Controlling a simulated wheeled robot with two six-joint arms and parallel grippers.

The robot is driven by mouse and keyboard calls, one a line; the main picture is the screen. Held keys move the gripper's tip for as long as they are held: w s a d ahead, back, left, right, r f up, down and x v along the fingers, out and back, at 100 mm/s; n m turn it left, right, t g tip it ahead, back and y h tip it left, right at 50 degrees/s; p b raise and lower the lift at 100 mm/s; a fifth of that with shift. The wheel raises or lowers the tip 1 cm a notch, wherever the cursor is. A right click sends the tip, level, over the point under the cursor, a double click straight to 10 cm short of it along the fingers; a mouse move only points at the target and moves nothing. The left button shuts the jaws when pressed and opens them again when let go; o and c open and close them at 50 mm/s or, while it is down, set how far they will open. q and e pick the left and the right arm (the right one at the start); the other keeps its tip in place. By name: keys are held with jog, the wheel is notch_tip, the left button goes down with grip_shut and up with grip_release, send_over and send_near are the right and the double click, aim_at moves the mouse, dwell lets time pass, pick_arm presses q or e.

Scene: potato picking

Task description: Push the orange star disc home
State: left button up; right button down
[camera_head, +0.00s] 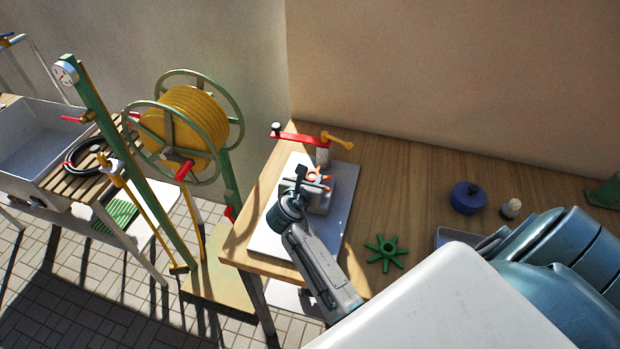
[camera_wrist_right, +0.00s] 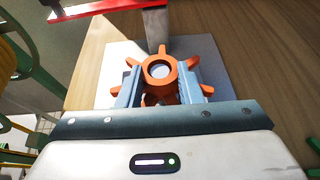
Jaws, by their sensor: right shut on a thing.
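The orange star disc (camera_wrist_right: 160,52) shows in the right wrist view, with short arms around a ring-shaped hub. A round grey spot shows inside the ring; I cannot tell if it is a shaft end. My right gripper (camera_wrist_right: 160,78) is shut on the disc, one blue-grey finger on each side. In the head view my right gripper (camera_head: 307,182) is over the grey fixture (camera_head: 322,200) on its pale plate, and only bits of the orange disc (camera_head: 314,175) show. How deep the disc sits is hidden. My left gripper is not in view.
A red lever (camera_head: 300,138) with a yellow handle (camera_head: 338,139) stands on a post just behind the fixture. A green star disc (camera_head: 385,253) lies to the right on the wooden table (camera_head: 410,195). A yellow hose reel (camera_head: 185,125) is left.

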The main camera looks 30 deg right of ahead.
jog(key=shift+f+b, duration=0.3)
jog(key=shift+f, duration=0.45)
jog(key=c, duration=0.9)
grip_release()
